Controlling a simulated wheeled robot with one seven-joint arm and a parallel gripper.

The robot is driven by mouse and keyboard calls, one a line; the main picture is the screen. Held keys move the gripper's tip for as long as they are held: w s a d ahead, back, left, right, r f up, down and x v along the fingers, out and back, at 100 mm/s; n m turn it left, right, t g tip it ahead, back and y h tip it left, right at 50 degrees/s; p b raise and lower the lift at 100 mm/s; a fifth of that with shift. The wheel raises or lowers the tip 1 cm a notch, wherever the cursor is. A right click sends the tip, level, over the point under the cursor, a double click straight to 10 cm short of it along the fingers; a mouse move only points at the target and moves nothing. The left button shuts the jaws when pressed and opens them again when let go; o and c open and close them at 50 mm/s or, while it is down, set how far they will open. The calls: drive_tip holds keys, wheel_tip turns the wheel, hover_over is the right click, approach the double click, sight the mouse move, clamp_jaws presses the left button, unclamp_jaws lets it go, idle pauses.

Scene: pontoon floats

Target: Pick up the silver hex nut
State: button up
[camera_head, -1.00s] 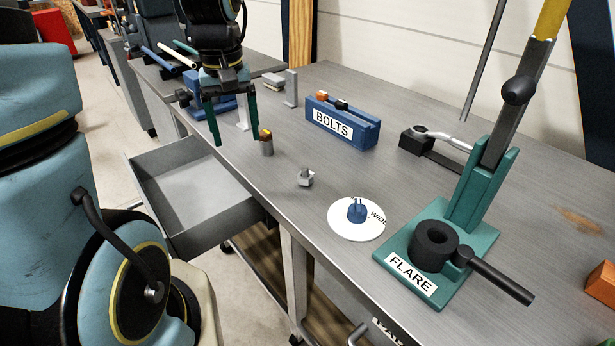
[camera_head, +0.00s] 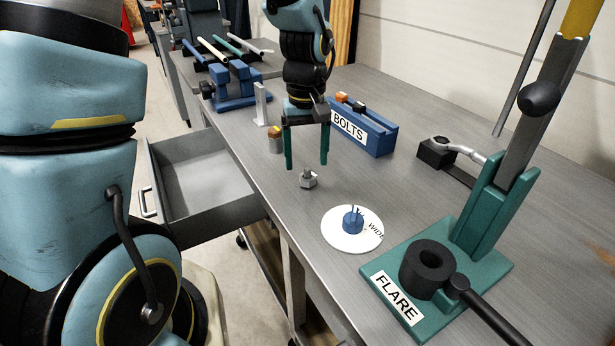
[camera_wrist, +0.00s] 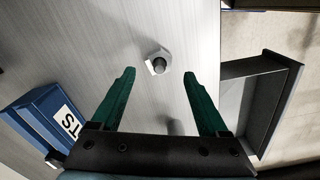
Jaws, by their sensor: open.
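The silver hex nut (camera_head: 308,180) lies on the grey workbench near its front edge, with a grey stub standing up from it. In the wrist view the nut (camera_wrist: 158,63) is ahead of the fingertips and roughly between their lines, with its round dark top showing. My gripper (camera_head: 307,166) has two green fingers, spread apart and pointing down, with nothing between them. In the head view its fingertips are just above and behind the nut, apart from it. The gripper also shows in the wrist view (camera_wrist: 160,82).
A blue BOLTS box (camera_head: 375,136) stands behind my gripper to the right. A small yellow-topped cylinder (camera_head: 275,140) stands left of it. A white dial (camera_head: 342,238) and the green FLARE tool (camera_head: 432,318) are at the right. An open drawer (camera_head: 205,185) juts out at the left.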

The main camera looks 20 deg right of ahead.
sight(307, 169)
drive_tip(key=shift+f+p, duration=0.4)
drive_tip(key=shift+f, duration=1.55)
drive_tip(key=shift+c, duration=0.2)
clamp_jaws()
